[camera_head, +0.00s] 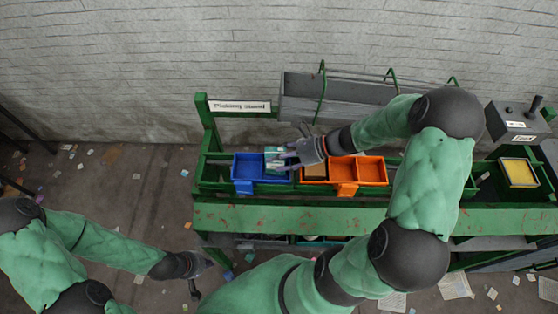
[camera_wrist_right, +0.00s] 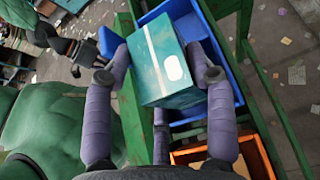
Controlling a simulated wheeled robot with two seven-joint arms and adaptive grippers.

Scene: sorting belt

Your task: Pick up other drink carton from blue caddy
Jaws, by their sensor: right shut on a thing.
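The blue caddy (camera_head: 247,168) stands on the green bench, its left compartment looking empty. A teal drink carton (camera_wrist_right: 168,72) with a white stripe and white label is between the fingers of my right gripper (camera_wrist_right: 168,62), which is shut on it. In the head view the carton (camera_head: 273,154) shows at the caddy's right compartment, partly covered by my right gripper (camera_head: 286,156). The wrist view shows the blue caddy (camera_wrist_right: 228,66) around and behind it; whether its base is clear of the caddy floor I cannot tell. My left gripper (camera_head: 200,273) is open and empty, low at left.
An orange caddy (camera_head: 371,171) stands right of the blue one, with something brown (camera_head: 315,172) in its left compartment. A grey trough (camera_head: 340,98) with green hooks is behind. A grey machine (camera_head: 513,122) and yellow-filled tray (camera_head: 518,172) are at right. Litter covers the floor.

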